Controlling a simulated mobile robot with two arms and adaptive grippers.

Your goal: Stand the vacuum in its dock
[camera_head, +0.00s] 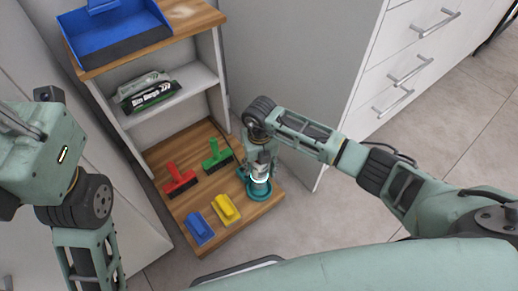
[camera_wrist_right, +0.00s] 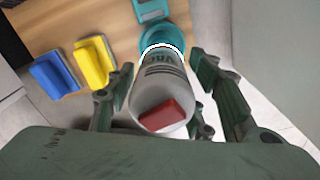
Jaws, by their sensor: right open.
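The vacuum (camera_head: 262,170) is a pale grey cylinder with a red button on its top end. It stands roughly upright, its lower end at the teal ring of the dock (camera_head: 259,190) on the wooden bottom shelf. In the right wrist view the vacuum (camera_wrist_right: 162,85) meets the teal dock (camera_wrist_right: 176,36) at a glowing white band; how deep it sits is hidden. My right gripper (camera_wrist_right: 158,98) is open, with fingers on both sides of the vacuum and gaps beside it. In the head view the right gripper (camera_head: 262,153) is above the dock. Only links of my left arm show.
Red (camera_head: 180,180), green (camera_head: 217,155), yellow (camera_head: 225,209) and blue (camera_head: 199,228) handled tools lie left of the dock. Bin bags (camera_head: 148,93) are on the shelf above, and a blue tray (camera_head: 117,35) is on top. A pale cabinet panel (camera_head: 285,80) stands close on the right.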

